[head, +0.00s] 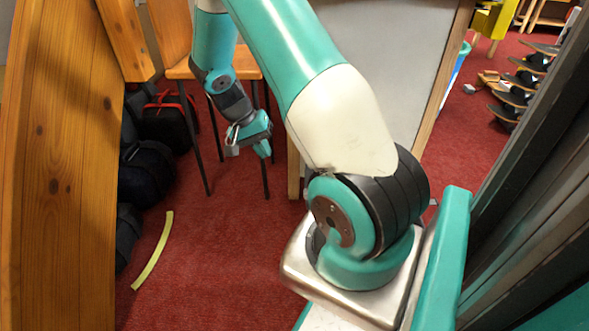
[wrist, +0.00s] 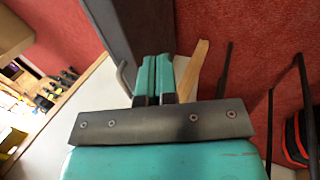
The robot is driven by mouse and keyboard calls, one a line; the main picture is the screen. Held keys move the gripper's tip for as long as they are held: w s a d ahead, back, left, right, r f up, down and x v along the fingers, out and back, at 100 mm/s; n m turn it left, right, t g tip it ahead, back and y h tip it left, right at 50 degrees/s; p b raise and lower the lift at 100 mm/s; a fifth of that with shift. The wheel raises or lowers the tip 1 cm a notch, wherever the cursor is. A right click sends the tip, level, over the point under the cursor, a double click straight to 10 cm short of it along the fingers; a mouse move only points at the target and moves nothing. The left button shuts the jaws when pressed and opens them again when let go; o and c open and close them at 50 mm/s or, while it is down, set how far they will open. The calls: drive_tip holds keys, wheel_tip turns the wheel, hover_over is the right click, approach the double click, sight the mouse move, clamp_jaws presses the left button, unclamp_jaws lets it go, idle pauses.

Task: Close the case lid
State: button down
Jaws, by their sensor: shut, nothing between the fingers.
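My gripper (head: 264,150) hangs low at the end of my arm in the head view, in front of a wooden chair. In the wrist view its teal fingers (wrist: 153,78) are together with nothing between them. A dark grey slab (wrist: 140,28) runs up from just behind the fingers in the wrist view, with a thin bent metal bar (wrist: 122,76) at its left. I cannot tell whether this slab is the case lid or whether the fingers touch it. No case is clearly recognizable in either view.
A pale panel (head: 385,55) with wooden edges stands right of my gripper. The wooden chair (head: 180,68) is close behind it. Dark bags (head: 145,170) lie at left beside a wooden board (head: 60,180). A yellow strip (head: 153,252) lies on open red carpet (head: 215,250).

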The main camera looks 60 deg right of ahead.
drive_tip(key=s+d+f+b, duration=0.4)
drive_tip(key=s+f+b, duration=0.1)
drive_tip(key=s+f, duration=0.2)
drive_tip(key=shift+x, duration=0.9)
drive_tip(key=shift+a, duration=0.1)
